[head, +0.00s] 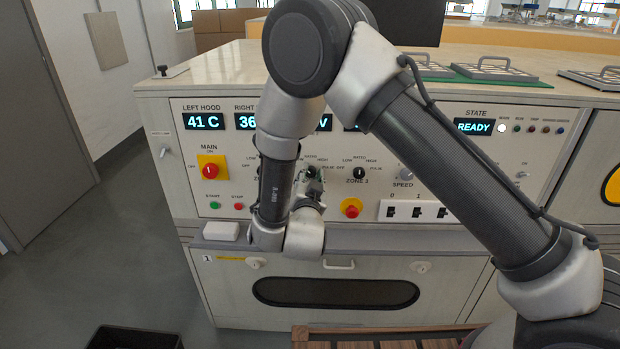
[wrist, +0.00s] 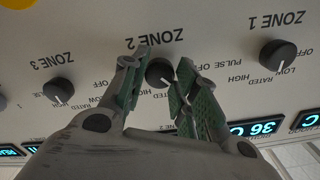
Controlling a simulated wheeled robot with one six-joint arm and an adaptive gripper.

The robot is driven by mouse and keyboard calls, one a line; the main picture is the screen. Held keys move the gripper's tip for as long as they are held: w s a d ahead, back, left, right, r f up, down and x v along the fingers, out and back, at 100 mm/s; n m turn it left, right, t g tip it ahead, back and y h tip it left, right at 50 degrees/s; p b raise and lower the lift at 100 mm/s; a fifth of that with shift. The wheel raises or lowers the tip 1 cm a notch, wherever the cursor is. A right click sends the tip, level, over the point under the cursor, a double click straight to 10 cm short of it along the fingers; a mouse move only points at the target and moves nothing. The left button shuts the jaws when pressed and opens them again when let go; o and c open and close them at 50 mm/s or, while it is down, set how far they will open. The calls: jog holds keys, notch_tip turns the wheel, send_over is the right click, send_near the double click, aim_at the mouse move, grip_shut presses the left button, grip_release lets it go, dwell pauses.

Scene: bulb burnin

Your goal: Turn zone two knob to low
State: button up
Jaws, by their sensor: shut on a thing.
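The zone two knob (wrist: 159,72) is a round black knob on the pale panel, under the upside-down "ZONE 2" label in the wrist view. My gripper (wrist: 161,62) has its green-padded fingers on either side of this knob and is shut on it. In the head view my gripper (head: 310,187) is at the panel, partly behind my arm, and the knob is mostly covered there. I cannot tell clearly which setting the knob's pointer marks.
The zone three knob (wrist: 59,91) and the zone one knob (wrist: 278,56) flank the held knob. A red-on-yellow main switch (head: 211,169), a red-on-yellow button (head: 351,208) and several rocker switches (head: 417,212) are on the same panel. A ledge runs below the controls.

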dwell(0.3)
jog(key=o, duration=1)
jog(key=s, duration=1.2)
jog(key=shift+a, duration=0.2)
